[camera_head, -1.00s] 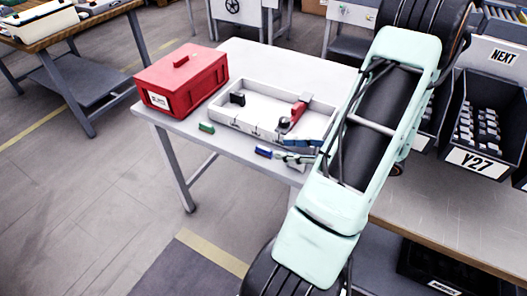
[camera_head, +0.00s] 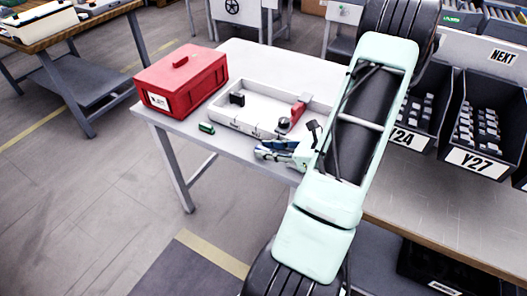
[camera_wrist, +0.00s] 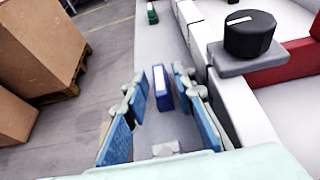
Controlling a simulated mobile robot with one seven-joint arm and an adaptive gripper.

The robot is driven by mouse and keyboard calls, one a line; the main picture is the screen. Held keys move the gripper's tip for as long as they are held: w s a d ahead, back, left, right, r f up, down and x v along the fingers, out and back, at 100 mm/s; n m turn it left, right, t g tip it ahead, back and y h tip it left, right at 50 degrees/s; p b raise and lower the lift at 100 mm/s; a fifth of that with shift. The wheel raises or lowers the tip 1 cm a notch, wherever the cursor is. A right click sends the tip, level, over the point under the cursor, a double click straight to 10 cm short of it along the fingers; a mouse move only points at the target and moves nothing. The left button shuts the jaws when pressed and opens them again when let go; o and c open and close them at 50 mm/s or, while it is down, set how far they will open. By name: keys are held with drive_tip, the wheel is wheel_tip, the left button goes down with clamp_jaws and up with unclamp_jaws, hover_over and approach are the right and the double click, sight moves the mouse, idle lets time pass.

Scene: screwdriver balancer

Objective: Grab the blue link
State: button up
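The blue link (camera_wrist: 162,88) is a small blue block with a pale label on top. In the wrist view it lies on the table strip beside the white tray, between the fingers of my gripper (camera_wrist: 162,108), towards their tips. My gripper is open, with a gap visible on each side of the link. In the head view my gripper (camera_head: 268,151) is at the front edge of the table, and its fingers hide the link there.
The white tray (camera_wrist: 238,108) with a black knob (camera_wrist: 249,34) and a red part stands close to the right finger. A green link (camera_head: 206,128) lies to the left on the table. A red toolbox (camera_head: 181,84) stands at the table's left end.

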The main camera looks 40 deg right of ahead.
clamp_jaws()
